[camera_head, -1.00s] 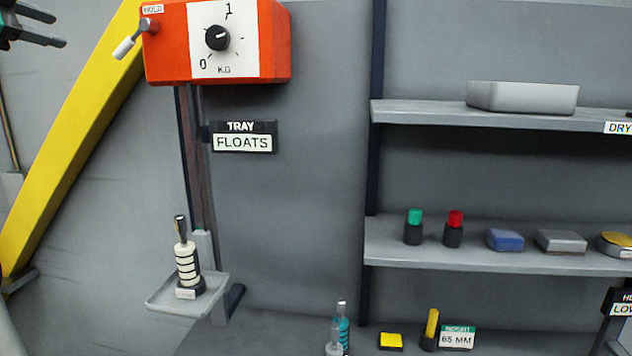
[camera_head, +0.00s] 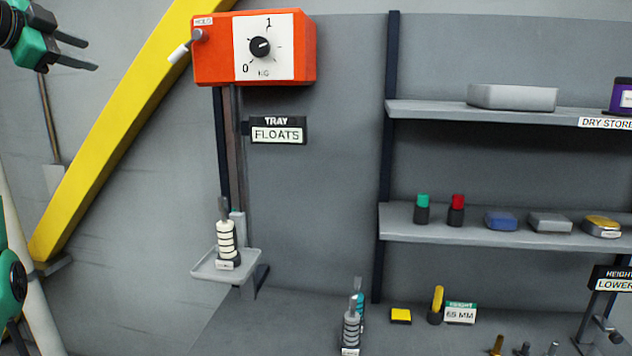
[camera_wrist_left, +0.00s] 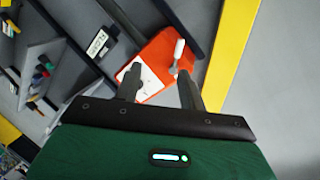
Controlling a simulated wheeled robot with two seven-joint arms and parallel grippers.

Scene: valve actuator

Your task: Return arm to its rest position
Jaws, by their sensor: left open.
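My left gripper (camera_head: 92,54) is at the upper left of the head view, open and empty, left of the orange scale box (camera_head: 213,60) and apart from it. In the left wrist view its two fingers (camera_wrist_left: 159,80) are spread, with the orange box and its white-tipped lever (camera_wrist_left: 179,52) beyond them. The box has a dial (camera_head: 260,47) marked 0 to 1 and a HOLD lever (camera_head: 188,46). Below it, a tray (camera_head: 205,271) carries an upright stack of pale discs (camera_head: 226,240). My right gripper is not in view.
A yellow slanted beam (camera_head: 108,125) stands behind my left gripper. At right, shelves (camera_head: 470,226) hold a grey bin (camera_head: 512,97), green- and red-capped containers and small boxes. Another disc stack (camera_head: 351,328) stands low in the middle.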

